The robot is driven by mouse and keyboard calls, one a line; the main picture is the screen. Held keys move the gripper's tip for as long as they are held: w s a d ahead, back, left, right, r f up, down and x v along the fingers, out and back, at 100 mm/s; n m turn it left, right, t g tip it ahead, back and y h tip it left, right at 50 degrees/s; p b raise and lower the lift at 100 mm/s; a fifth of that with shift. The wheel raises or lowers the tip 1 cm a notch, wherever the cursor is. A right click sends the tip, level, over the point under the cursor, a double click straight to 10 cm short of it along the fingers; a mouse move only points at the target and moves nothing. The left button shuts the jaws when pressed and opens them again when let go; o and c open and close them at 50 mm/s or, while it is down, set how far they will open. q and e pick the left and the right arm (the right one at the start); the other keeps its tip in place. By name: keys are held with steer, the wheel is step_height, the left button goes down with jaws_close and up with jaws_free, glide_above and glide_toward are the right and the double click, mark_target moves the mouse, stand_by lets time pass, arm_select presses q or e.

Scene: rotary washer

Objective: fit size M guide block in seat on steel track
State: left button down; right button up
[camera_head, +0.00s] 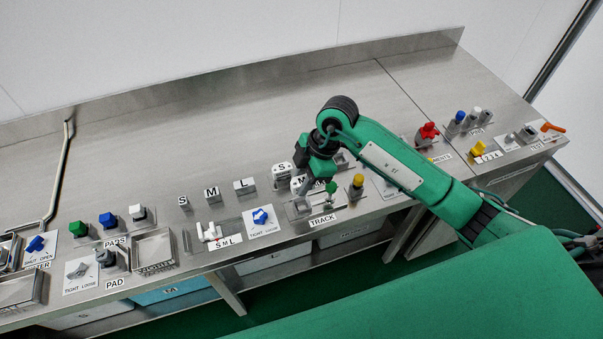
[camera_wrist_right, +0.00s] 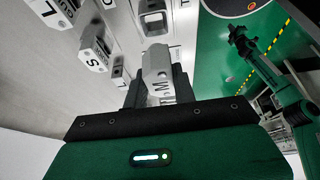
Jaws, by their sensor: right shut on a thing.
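The size M guide block (camera_wrist_right: 157,68) is a pale grey block with a black M, between the fingers of my right gripper (camera_wrist_right: 157,84) in the right wrist view. My right gripper (camera_head: 308,178) is shut on it over the track station in the head view, where an M (camera_head: 299,184) shows beside the arm. The steel track (camera_head: 327,206) lies by the TRACK label, partly hidden by my arm. In the right wrist view, a pale-topped fitting with a dark surround (camera_wrist_right: 152,20) lies just beyond the block; I cannot tell whether they touch. My left gripper is not in view.
An S guide block (camera_head: 282,168) stands beside my gripper; it also shows in the wrist view (camera_wrist_right: 95,58). Blocks marked S, M and L stand left. The rear bench is clear.

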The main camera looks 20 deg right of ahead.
steer(key=shift+f+b, duration=0.65)
steer(key=shift+f, duration=0.3)
step_height(320, 180, down, 2)
steer(key=shift+f+b, duration=0.2)
steer(key=shift+b, duration=1)
steer(key=shift+f+b, duration=0.65)
steer(key=shift+f, duration=0.7)
steer(key=shift+f, duration=0.1)
steer(key=o, duration=1.1)
steer(key=shift+c, duration=0.2)
